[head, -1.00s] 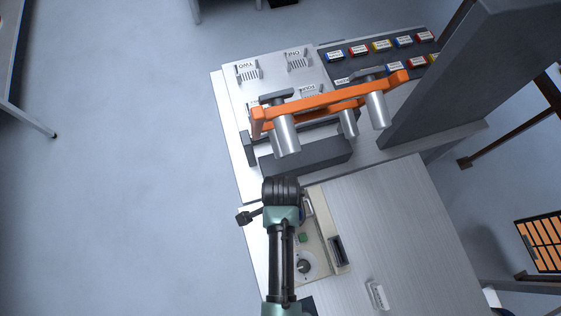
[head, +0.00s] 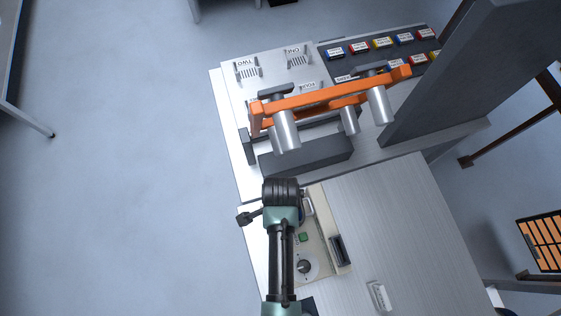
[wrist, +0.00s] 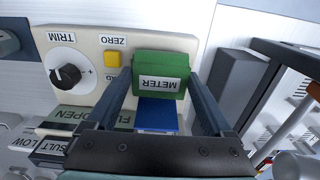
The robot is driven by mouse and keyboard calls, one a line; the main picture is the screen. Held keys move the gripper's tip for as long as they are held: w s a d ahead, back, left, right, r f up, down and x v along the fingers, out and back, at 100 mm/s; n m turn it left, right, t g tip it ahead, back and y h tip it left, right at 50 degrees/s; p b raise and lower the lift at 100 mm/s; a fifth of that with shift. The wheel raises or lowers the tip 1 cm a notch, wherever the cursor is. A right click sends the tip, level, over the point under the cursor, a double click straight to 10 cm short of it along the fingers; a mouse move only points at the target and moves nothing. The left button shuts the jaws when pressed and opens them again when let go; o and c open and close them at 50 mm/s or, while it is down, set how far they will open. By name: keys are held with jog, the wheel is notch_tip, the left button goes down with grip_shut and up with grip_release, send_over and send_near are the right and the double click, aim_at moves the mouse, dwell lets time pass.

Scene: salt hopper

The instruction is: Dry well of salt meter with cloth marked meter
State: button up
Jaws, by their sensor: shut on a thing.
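The salt meter is a beige panel, seen in the wrist view (wrist: 85,92) with a black TRIM knob (wrist: 66,76) and a yellow ZERO button (wrist: 112,58). The panel also shows in the head view (head: 322,254), beside my arm. The green cloth (wrist: 161,66), labelled METER, lies over the panel's right end in the wrist view. My gripper (wrist: 160,100) is shut on it, one finger on each side. A blue piece (wrist: 157,115) shows just below the cloth, between the fingers. The well is not visible. In the head view my arm hides the gripper and cloth.
A rack with an orange handle (head: 330,97) and metal cylinders stands beyond my wrist. A tall grey slab (head: 455,75) rises at the right. Coloured labelled blocks (head: 382,44) sit in a dark tray behind. The bench (head: 395,215) right of the meter is mostly clear.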

jog(key=shift+f+b, duration=0.3)
jog(key=shift+f, duration=0.15)
jog(key=shift+r, duration=0.1)
dwell(1.4)
notch_tip(320, 180, up, 5)
jog(key=p, duration=0.5)
jog(key=shift+r+p, duration=0.15)
jog(key=shift+p, duration=0.25)
jog(key=shift+r+b, duration=0.4)
jog(key=shift+r, duration=0.4)
jog(key=shift+f, duration=0.15)
